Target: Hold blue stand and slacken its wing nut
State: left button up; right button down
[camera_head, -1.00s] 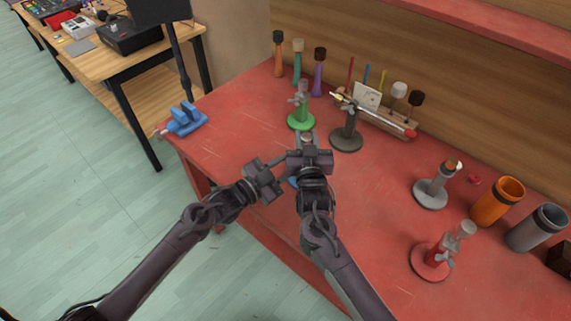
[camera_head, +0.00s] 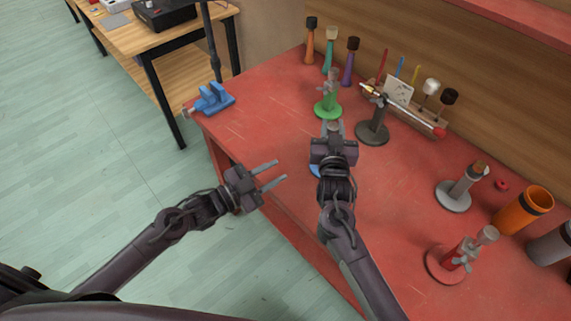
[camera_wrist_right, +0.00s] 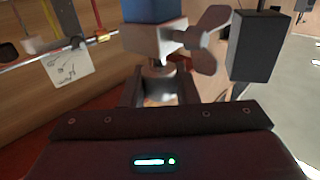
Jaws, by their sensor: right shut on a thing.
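The blue stand is mostly hidden behind my right gripper in the head view; an edge of its blue base (camera_head: 315,171) shows on the red table. In the right wrist view, which looks upside down, its blue post (camera_wrist_right: 152,10) meets a grey collar with a grey wing nut (camera_wrist_right: 208,40) on the right side. My right gripper (camera_head: 333,130) is shut on the stand's metal upper part (camera_wrist_right: 160,85), beyond the collar from the blue post. My left gripper (camera_head: 282,171) is open and empty, left of the stand and apart from it, near the table's front edge.
A green stand (camera_head: 328,105) and a dark stand (camera_head: 373,125) are close behind. A grey stand (camera_head: 455,193), a red stand (camera_head: 450,262) and an orange cup (camera_head: 523,208) stand to the right. A blue vise (camera_head: 212,98) sits at the left corner.

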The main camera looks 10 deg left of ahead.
dwell(0.4)
jog(key=c, duration=1.1)
grip_release()
jog(key=shift+o, duration=0.2)
